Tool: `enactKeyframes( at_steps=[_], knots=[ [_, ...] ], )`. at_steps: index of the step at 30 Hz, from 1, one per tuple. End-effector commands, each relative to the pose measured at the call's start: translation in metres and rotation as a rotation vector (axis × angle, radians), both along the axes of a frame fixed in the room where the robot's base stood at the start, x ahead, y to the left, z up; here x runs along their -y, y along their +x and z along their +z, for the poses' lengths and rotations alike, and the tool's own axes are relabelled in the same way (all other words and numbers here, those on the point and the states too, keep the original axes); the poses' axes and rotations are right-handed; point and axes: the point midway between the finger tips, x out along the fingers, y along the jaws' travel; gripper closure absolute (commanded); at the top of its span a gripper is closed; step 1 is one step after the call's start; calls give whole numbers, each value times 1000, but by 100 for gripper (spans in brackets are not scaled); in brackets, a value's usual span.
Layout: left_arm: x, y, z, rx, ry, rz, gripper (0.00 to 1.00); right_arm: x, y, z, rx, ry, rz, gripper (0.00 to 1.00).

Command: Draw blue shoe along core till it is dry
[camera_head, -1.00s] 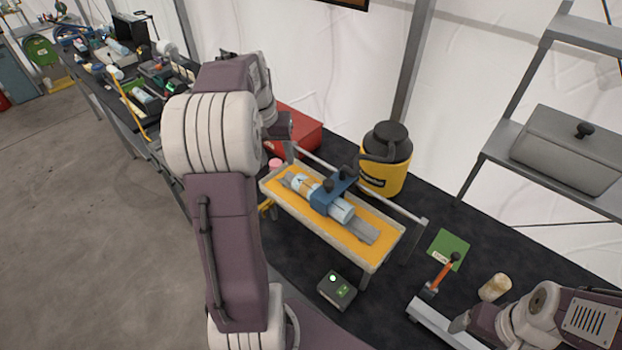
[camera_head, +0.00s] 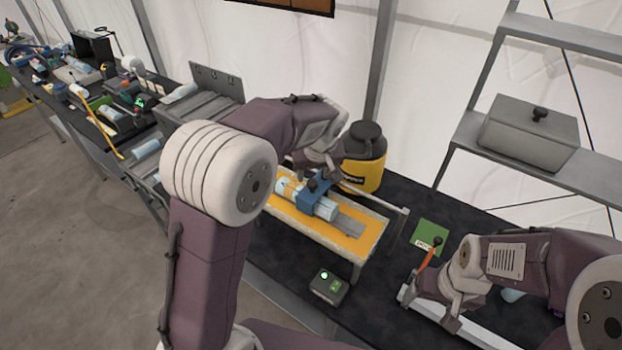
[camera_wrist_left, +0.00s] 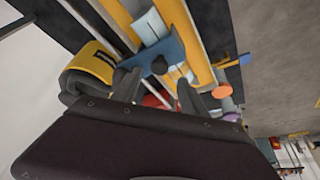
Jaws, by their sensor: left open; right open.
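The blue shoe (camera_head: 314,198), with dark knobs on top, sits across the pale cylindrical core (camera_head: 329,210). The core lies along the yellow-topped tray (camera_head: 366,235). My left gripper (camera_head: 318,176) is just above the shoe and partly hides it. In the left wrist view the open fingers (camera_wrist_left: 158,92) point toward the blue shoe (camera_wrist_left: 170,50), with a dark knob between or just beyond their tips. I cannot tell if they touch it. My right gripper (camera_head: 432,308) is open at the right, low by a pale rail and an orange-handled tool (camera_head: 427,260).
A yellow and black drum (camera_head: 362,172) stands behind the tray. A small box with a green light (camera_head: 327,286) sits in front. A green card (camera_head: 430,237) lies right of the tray. Shelving with a grey lidded box (camera_head: 528,135) is at right. A cluttered bench runs left.

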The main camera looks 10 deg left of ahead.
Motion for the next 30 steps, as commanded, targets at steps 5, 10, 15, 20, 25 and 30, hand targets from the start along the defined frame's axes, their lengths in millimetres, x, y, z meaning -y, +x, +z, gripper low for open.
enactKeyframes(
  at_steps=[5, 10, 15, 20, 25, 30],
  knots=[
    [-6, 11, -31, -6, 0, 1, 49, 0, 0, 12, 0, 0, 0, 21],
    [-9, 18, -47, -1, 1, -1, 49, 0, 0, 15, 0, 0, 0, 21],
    [-9, 19, -49, 0, -1, 0, 49, 0, 0, 14, 0, 0, 0, 21],
    [-9, 18, -49, 0, 0, 0, 68, 0, 0, 14, 0, 0, 0, 21],
    [-9, 18, -49, 0, 0, 0, 100, 0, 0, 14, 0, 0, 0, 21],
    [-9, 18, -49, 0, 0, 0, 100, 0, 0, 14, 0, 0, 0, 21]
  ],
)
